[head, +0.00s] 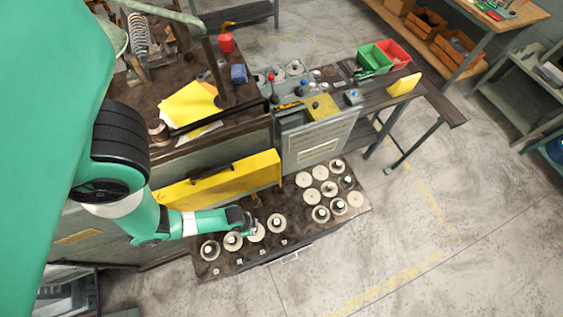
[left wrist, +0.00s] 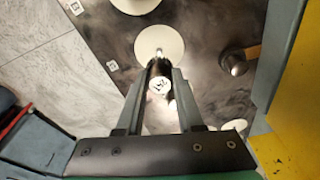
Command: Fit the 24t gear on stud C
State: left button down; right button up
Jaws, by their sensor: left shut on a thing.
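My left gripper (head: 247,222) is over the dark tray (head: 226,265) at the front of the bench. In the left wrist view its two fingers (left wrist: 158,88) are closed on a dark cylindrical knob (left wrist: 152,70) with a white marked top. A pale disc (left wrist: 160,38) lies just beyond the knob; I cannot tell whether the two are joined. Several pale round gears with dark hubs stand in a row, including one at the left end (head: 209,251) and one right of the gripper (head: 277,222). I cannot read which gear is 24t or which stud is C. My right gripper is out of view.
More pale discs (head: 320,172) sit grouped at the tray's right end. A yellow panel (head: 225,180) stands upright close behind the row. The grey coiler machine (head: 315,130) is beyond it. Green (head: 375,58) and red (head: 396,54) bins stand further back.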

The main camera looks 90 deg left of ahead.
pick_arm(q)
notch_tip(320, 180, down, 4)
jog(key=b, duration=0.2)
jog(key=shift+r+b, duration=0.25)
jog(key=shift+b, duration=0.05)
jog(key=shift+f+b, duration=0.3)
jog(key=shift+f, duration=0.05)
jog(key=shift+f+b, duration=0.45)
jog(key=shift+f, duration=0.15)
dwell(0.8)
jog(key=shift+c, duration=2.3)
grip_release()
jog(key=shift+r, duration=0.1)
notch_tip(320, 180, up, 11)
jog(key=s+p, duration=0.1)
jog(key=p, duration=0.5)
jog(key=shift+s+r, duration=0.2)
jog(key=shift+s, duration=0.2)
